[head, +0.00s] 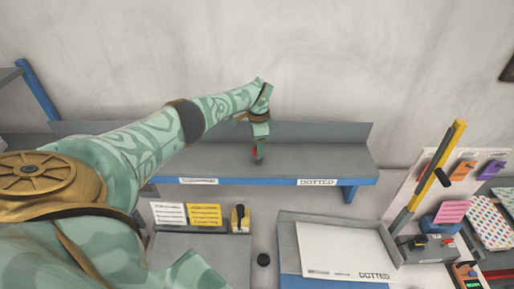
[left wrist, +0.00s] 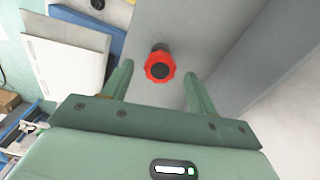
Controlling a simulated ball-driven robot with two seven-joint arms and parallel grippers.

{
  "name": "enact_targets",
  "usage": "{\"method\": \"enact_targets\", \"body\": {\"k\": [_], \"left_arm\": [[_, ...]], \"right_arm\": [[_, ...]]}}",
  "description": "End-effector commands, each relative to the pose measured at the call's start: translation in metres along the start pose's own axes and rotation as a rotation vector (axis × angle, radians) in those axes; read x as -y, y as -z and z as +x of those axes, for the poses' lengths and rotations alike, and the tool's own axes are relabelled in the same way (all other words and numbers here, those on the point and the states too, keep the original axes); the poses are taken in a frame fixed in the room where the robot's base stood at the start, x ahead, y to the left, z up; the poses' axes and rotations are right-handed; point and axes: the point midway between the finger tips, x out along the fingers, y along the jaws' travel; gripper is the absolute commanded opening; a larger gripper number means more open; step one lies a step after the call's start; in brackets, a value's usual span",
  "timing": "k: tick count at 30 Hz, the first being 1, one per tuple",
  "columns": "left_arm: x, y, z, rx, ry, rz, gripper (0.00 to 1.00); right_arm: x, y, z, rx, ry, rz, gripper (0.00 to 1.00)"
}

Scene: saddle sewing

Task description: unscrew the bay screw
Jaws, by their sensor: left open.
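The bay screw appears as a red scalloped knob with a dark centre (left wrist: 160,66), on a dark stem against the grey shelf. I cannot tell how deep the knob sits between the fingertips. My right gripper is not in view.
The grey shelf (head: 325,158) has a raised back and a blue front edge with labels, one reading DOTTED. Below it are white and yellow cards (head: 204,215), a lever switch (head: 240,217) and a tray with a white sheet (head: 345,250). A yellow bar (head: 440,160) rises at the right.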

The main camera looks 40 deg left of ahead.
Motion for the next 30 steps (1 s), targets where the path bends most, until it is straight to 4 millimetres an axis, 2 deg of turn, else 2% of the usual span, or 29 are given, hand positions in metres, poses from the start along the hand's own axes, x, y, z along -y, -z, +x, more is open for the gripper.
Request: {"method": "enact_targets", "body": {"k": [5, 19, 28, 30], "left_arm": [[0.000, 0.000, 0.004, 0.000, 0.000, -0.002, 0.58], [0.000, 0.000, 0.048, 0.000, -0.001, -0.003, 0.58], [0.000, 0.000, 0.050, 0.000, 0.000, -0.003, 0.58], [0.000, 0.000, 0.050, 0.000, 0.000, -0.003, 0.39]], "right_arm": [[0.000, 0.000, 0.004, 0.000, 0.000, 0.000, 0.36], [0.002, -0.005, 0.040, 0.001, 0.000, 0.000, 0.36], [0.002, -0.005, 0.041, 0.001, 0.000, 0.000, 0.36], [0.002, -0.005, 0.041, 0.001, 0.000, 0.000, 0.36]]}}
